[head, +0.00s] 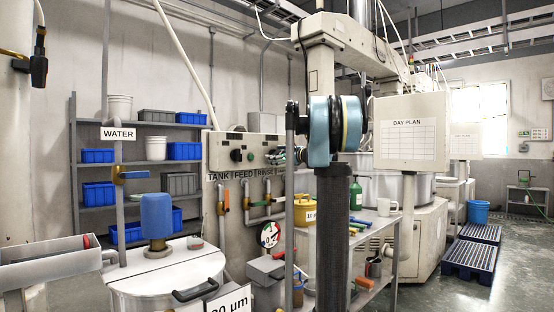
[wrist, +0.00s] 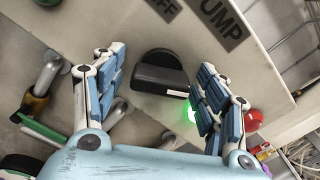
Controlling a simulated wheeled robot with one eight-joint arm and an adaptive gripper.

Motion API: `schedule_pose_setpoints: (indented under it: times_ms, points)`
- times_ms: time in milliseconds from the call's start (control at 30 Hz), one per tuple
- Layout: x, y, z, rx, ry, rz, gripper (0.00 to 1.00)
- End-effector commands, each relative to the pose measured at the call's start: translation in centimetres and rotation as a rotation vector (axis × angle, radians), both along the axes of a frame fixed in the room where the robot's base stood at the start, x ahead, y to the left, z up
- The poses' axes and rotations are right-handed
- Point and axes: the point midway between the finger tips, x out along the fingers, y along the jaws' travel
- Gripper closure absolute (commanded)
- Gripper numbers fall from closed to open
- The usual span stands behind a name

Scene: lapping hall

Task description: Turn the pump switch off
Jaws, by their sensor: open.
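The pump switch (wrist: 160,72) is a black rotary knob on a pale panel, seen in the wrist view. A white mark shows at its lower right edge. A PUMP label (wrist: 222,18) and a partly cut OFF label (wrist: 165,8) are above it. My gripper (wrist: 155,62) is open, with one finger on each side of the knob; I cannot tell if either touches it. A green glow (wrist: 191,114) shows beside the right finger. In the head view my gripper (head: 284,155) is at the control panel (head: 222,152), and my arm hides part of it.
A red button (wrist: 253,117) and cables (wrist: 299,155) are right of the fingers in the wrist view. Pipes with valve handles (head: 246,195) run below the panel. A white tank (head: 170,275) stands at the front left, and a shelf table (head: 365,236) at right.

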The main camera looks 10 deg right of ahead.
Motion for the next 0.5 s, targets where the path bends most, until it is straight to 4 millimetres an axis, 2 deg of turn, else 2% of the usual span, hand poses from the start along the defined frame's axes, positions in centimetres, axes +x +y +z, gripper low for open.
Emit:
schedule_pose_setpoints:
  times_ms: [267, 467, 500]
  points:
    - [0.10, 0.07, 0.00, 0.000, 0.000, 0.000, 0.33]
    - [0.09, 0.05, 0.00, 0.000, 0.000, 0.000, 0.76]
    - [0.08, 0.04, 0.00, 0.000, 0.000, 0.000, 0.78]
